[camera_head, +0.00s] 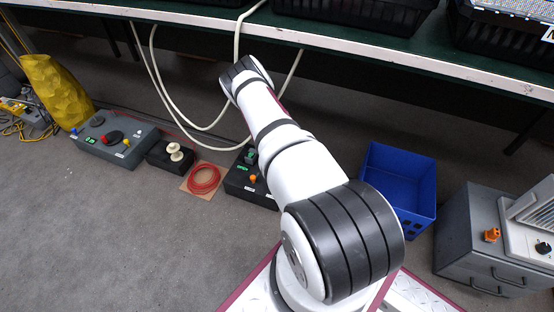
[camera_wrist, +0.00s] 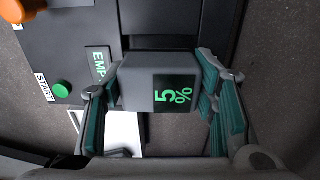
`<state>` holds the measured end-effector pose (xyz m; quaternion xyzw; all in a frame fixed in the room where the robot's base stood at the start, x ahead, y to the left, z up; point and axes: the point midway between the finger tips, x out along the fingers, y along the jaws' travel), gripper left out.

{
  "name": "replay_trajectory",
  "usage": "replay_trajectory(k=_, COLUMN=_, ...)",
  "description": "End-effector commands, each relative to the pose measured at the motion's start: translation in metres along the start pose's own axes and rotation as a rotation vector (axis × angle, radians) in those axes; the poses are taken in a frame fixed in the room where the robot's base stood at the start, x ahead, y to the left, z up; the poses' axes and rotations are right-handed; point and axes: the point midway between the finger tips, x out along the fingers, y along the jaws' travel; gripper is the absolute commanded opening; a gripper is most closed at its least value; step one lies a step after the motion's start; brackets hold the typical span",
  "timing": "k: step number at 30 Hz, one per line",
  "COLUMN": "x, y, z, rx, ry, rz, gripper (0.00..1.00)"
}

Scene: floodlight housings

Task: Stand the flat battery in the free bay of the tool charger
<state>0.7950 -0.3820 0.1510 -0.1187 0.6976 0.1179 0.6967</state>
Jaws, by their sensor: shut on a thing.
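The flat battery (camera_wrist: 138,85) is a grey block with a green "5%" display, seen in the wrist view. My gripper (camera_wrist: 158,100) is shut on it, with teal pads at its left and right sides. The tool charger (camera_wrist: 95,25) is the dark unit behind the battery, with a green START button (camera_wrist: 62,89) and a partly covered display beginning "EMP" (camera_wrist: 99,62). A dark recess (camera_wrist: 160,20) shows beyond the battery. I cannot tell whether the battery touches the charger. In the head view, a black unit (camera_head: 240,185) on the floor is partly behind my arm, and my gripper is hidden.
An orange knob (camera_wrist: 18,8) stands on the charger's left. In the head view, a red cable coil (camera_head: 203,180), a black box (camera_head: 170,156) and a grey control box (camera_head: 115,140) lie left. A blue bin (camera_head: 400,185) stands right. White cables (camera_head: 165,95) hang from the bench (camera_head: 340,43).

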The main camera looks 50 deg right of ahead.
Motion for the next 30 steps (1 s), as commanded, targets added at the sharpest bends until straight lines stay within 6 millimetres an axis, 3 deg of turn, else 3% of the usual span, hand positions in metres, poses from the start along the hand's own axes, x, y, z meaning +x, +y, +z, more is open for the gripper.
replay_trajectory(k=30, x=0.0059, y=-0.0003, z=-0.0001, rx=0.000, ry=0.000, rz=0.000, gripper=0.14)
